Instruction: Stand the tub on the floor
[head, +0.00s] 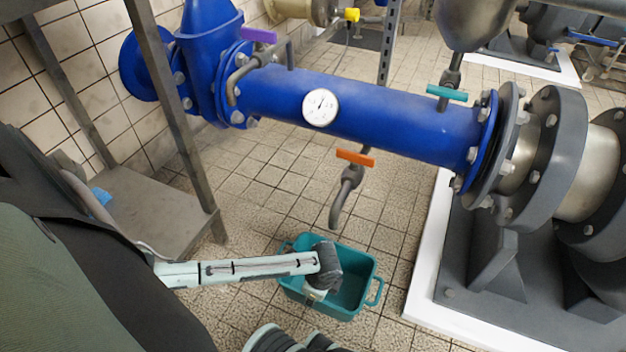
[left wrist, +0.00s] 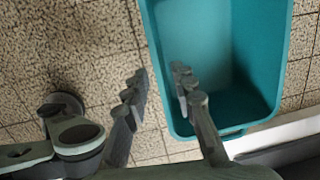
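The teal tub (head: 352,291) is upright on the tiled floor in the head view, below the blue pipe, with its open side up and a handle at each end. It looks empty where I can see inside. My left gripper (left wrist: 159,74) is at the tub's near left part. In the left wrist view its two fingers are spread apart, one outside the tub (left wrist: 262,50) and one over its inside, with the side wall's rim between them. Whether a finger touches the wall I cannot tell. In the head view my wrist hides part of the tub. My right gripper does not show.
A hooked drain spout with an orange lever (head: 355,158) hangs just behind the tub. The blue pipe (head: 400,130) crosses above. A grey pump on a white plinth (head: 425,300) stands right. A metal stand (head: 160,215) is left. Floor between is clear.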

